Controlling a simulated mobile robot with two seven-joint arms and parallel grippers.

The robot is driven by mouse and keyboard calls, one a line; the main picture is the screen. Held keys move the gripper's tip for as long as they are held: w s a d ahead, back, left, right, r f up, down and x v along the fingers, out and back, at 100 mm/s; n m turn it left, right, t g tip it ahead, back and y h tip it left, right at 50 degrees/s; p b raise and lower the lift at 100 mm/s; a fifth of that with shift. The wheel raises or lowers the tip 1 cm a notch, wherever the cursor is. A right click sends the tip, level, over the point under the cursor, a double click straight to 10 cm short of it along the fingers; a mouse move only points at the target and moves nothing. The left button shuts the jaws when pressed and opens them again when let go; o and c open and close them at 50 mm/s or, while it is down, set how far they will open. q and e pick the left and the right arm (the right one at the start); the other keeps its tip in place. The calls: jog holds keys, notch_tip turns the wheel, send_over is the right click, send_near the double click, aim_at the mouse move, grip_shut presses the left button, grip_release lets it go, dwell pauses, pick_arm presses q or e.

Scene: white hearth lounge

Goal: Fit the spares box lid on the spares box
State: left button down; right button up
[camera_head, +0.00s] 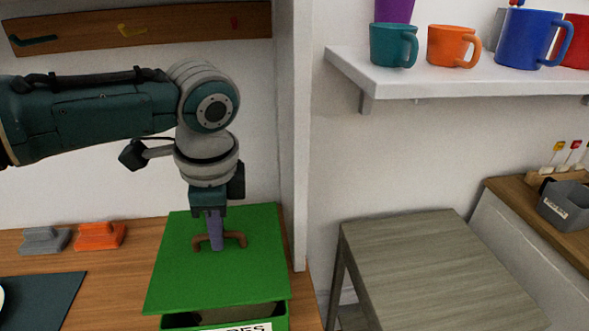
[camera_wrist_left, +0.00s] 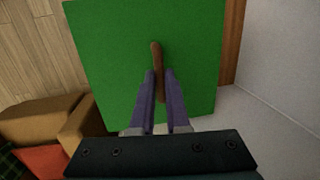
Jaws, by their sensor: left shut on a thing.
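The spares box lid (camera_head: 178,268) is a flat green square with a brown handle on top. My left gripper (camera_head: 218,243) comes down from above and is shut on that handle. In the left wrist view, the purple fingers (camera_wrist_left: 159,95) pinch the brown handle (camera_wrist_left: 157,57) over the green lid (camera_wrist_left: 105,50). The spares box (camera_head: 282,322) is green with a white label, partly cut off at the bottom edge. The lid is over the box, with a dark gap at the front edge, so the lid appears raised or tilted there. My right gripper is not in view.
A grey and an orange block-like item (camera_head: 100,237) stand on the wooden counter (camera_head: 120,270) at left, by a dark mat (camera_head: 45,296). A white wall panel (camera_head: 295,140) rises just right of the lid. A grey-topped table (camera_head: 430,270) stands further right, bare.

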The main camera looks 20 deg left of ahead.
pick_arm(q)
jog(key=shift+s+d+b+x, duration=0.15)
jog(key=shift+b+x, duration=0.45)
jog(key=shift+x, duration=0.4)
jog(key=shift+s+d+b+x, duration=0.1)
jog(key=shift+d+b+x, duration=0.1)
jog(key=shift+b+x, duration=0.55)
jog(key=shift+f, duration=0.55)
jog(key=c, duration=0.8)
grip_release()
jog(key=shift+c, duration=0.2)
jog(key=shift+r+p, duration=0.35)
jog(key=shift+r, duration=0.05)
jog(key=p+v, duration=0.2)
jog(key=v, duration=0.7)
jog(key=shift+w+a, duration=0.1)
